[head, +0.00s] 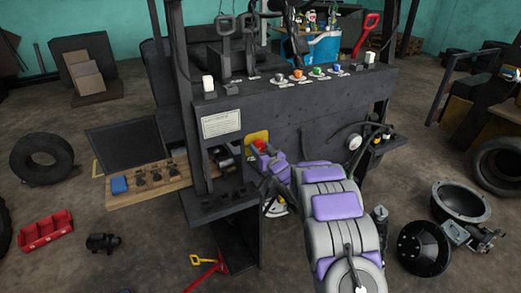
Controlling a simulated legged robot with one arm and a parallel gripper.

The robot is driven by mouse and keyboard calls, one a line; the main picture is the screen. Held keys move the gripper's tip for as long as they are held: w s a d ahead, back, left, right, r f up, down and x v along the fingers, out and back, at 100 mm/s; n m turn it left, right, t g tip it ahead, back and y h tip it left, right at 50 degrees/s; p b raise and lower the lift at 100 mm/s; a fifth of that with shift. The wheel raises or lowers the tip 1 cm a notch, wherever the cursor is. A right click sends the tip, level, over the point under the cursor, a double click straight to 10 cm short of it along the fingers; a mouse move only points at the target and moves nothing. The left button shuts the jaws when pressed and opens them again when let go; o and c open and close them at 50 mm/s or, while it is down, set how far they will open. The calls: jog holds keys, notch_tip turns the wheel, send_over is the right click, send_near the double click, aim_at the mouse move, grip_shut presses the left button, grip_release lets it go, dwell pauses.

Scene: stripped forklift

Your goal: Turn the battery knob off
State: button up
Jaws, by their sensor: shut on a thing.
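The battery knob (260,145) is red and sits on a yellow plate (255,136) on the dark front panel of the stripped forklift (300,122), near the middle of the head view. My gripper (262,151), with purple parts, reaches up to it from the lower right and is shut on the knob. The gripper covers much of the knob, so its turned angle cannot be told.
A wooden board with dark parts and a blue block (119,185) juts out at the left. A gauge (355,142) and hose are at the right of the panel. A red tray (45,231), a tyre (42,160) and dark round parts (424,248) lie on the floor.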

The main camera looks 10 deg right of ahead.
jog(key=n, duration=0.2)
jog(key=n+b, duration=0.2)
jog(key=n, duration=0.1)
jog(key=shift+d+f+n, duration=0.1)
jog(key=shift+f+n, duration=0.15)
jog(key=shift+n, duration=0.05)
jog(key=shift+n+b, duration=1.55)
jog(key=shift+n, duration=0.65)
jog(key=o, duration=1)
jog(key=shift+r, duration=0.1)
jog(key=shift+o, duration=0.2)
jog(key=shift+r, duration=0.1)
jog(key=shift+s, duration=0.1)
jog(key=shift+s+d, duration=0.1)
jog(key=shift+s, duration=0.1)
jog(key=p+v, duration=0.3)
jog(key=v, duration=1.3)
jog(key=shift+s, duration=0.3)
